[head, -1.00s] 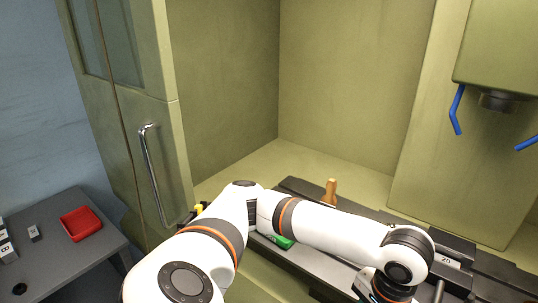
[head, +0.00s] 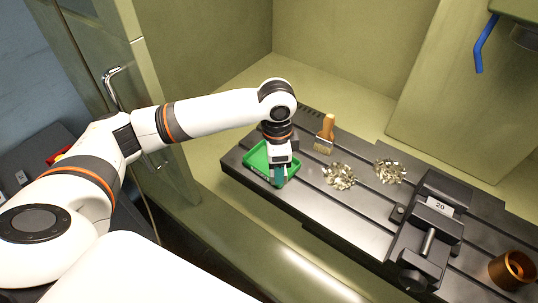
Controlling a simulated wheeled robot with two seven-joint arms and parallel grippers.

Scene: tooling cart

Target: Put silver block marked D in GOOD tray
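A green tray (head: 257,161) lies at the left end of the dark slotted machine table. I cannot read a GOOD label on it. My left gripper (head: 279,182) points down over the tray's right part, its teal fingers low at the tray. Its fingertips are small and partly hidden, so I cannot tell whether it is open or shut, or holding anything. I cannot make out the silver block marked D. My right gripper is out of view.
A wooden-handled brush (head: 326,134) stands behind the tray. Two piles of metal chips (head: 340,176) (head: 390,171) lie on the slotted table (head: 345,215). A vise marked 20 (head: 430,232) and a copper-coloured ring (head: 512,270) are at right. A red tray (head: 60,154) is partly hidden at left.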

